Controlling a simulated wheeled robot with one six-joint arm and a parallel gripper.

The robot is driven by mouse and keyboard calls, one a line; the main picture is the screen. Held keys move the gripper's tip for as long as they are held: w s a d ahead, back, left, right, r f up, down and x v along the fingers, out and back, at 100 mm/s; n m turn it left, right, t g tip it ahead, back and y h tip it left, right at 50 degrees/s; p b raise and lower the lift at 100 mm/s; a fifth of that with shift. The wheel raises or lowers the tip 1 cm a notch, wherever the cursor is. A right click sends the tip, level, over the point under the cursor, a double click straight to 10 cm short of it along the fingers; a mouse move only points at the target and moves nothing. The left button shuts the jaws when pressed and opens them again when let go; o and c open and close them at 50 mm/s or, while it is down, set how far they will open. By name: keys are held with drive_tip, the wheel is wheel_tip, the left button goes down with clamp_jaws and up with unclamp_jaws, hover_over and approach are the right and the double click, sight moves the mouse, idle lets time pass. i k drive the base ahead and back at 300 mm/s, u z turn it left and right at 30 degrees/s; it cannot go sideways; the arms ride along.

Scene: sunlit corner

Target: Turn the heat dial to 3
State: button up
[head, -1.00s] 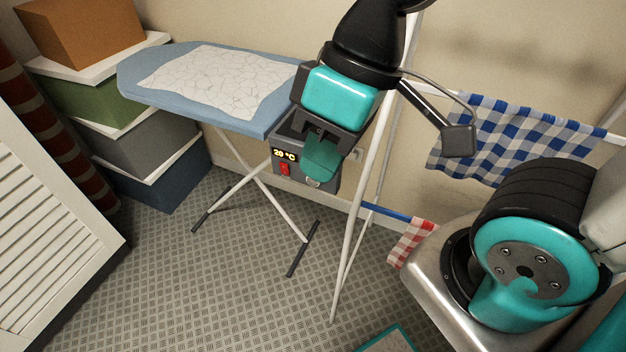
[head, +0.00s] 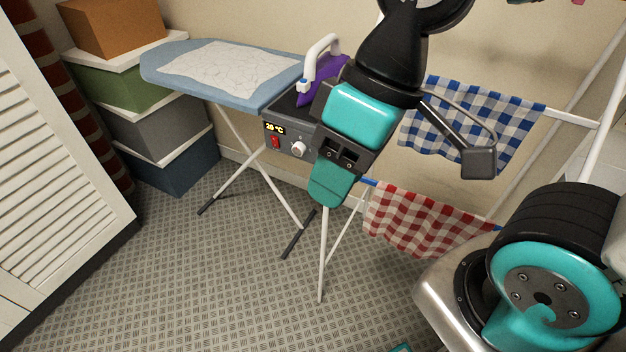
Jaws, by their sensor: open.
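The heat dial (head: 298,149) is a small pale round knob on the front of a dark grey control box (head: 285,140) at the right end of the ironing board. A lit display (head: 275,129) reading about 20 °C and a red switch (head: 275,142) are left of it. Marks around the dial are too small to read. My gripper (head: 328,190) is open and empty, to the right of and lower than the dial in the head view, apart from it in the picture. Its teal finger points down; the far finger is mostly hidden.
A purple iron (head: 323,68) stands on the box behind my gripper. The blue ironing board (head: 180,62) bears a pale patterned cloth (head: 225,68). A drying rack with blue (head: 470,125) and red checked cloths (head: 420,218) is on the right. Stacked boxes (head: 160,130) stand left. The floor is clear in front.

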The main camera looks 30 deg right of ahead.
sight(299, 149)
drive_tip(key=z, duration=0.05)
drive_tip(key=k, duration=0.45)
drive_tip(key=z, duration=3.95)
drive_tip(key=k, duration=2.6)
drive_tip(key=u, duration=1.65)
